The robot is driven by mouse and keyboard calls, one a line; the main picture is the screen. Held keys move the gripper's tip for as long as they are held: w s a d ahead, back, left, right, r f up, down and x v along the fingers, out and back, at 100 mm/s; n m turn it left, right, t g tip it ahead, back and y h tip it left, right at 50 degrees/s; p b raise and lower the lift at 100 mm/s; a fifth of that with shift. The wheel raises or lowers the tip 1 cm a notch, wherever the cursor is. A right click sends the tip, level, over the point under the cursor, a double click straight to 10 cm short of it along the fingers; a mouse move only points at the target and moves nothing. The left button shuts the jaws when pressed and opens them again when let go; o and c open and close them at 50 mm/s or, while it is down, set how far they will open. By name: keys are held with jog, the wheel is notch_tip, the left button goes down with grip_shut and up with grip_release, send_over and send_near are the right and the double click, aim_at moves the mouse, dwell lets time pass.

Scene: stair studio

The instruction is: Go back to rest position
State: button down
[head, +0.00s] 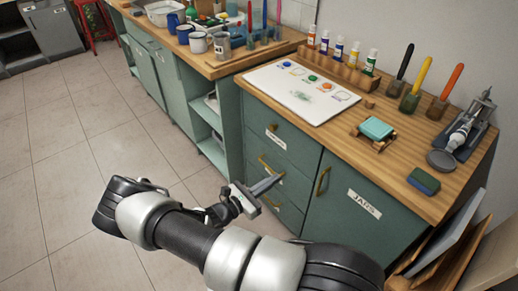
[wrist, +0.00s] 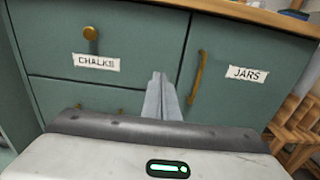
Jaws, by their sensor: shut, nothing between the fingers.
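My gripper (head: 268,185) is in front of the green cabinet in the head view, beside the drawer handles, with my arm reaching up from the bottom of the picture. Its fingers are together with nothing between them. In the wrist view my gripper (wrist: 162,82) points at the cabinet front, between the drawers and the door. The drawer labelled CHALKS (wrist: 96,62) is to its left and looks shut. The door labelled JARS (wrist: 246,73) is to its right and looks shut. I cannot tell exactly how far the fingertips are from the cabinet front.
The wooden worktop (head: 345,145) holds a white palette board (head: 300,95), paint tubes, brushes in jars, a teal block (head: 376,128) and a blue sponge (head: 424,180). Boards lean at the cabinet's right end. The tiled floor (head: 85,150) at left is clear.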

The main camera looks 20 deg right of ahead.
jog(key=s+a+r+m+y, duration=0.4)
jog(key=s+r+m+y, duration=0.25)
jog(key=r, duration=0.65)
jog(key=s+a+r+m+y, duration=0.5)
jog(key=r+m, duration=0.3)
jog(key=r, duration=0.5)
jog(key=s+a+r+m+y, duration=0.4)
jog(key=s+r+m+y, duration=0.25)
jog(key=r, duration=0.65)
notch_tip(320, 180, up, 16)
jog(key=s+p, duration=0.1)
jog(key=p, duration=1.4)
jog(key=shift+h+p, duration=0.3)
jog(key=shift+h, duration=0.1)
jog(key=shift+s+d+m, duration=0.15)
jog(key=shift+d+m, duration=0.05)
jog(key=shift+m, duration=0.1)
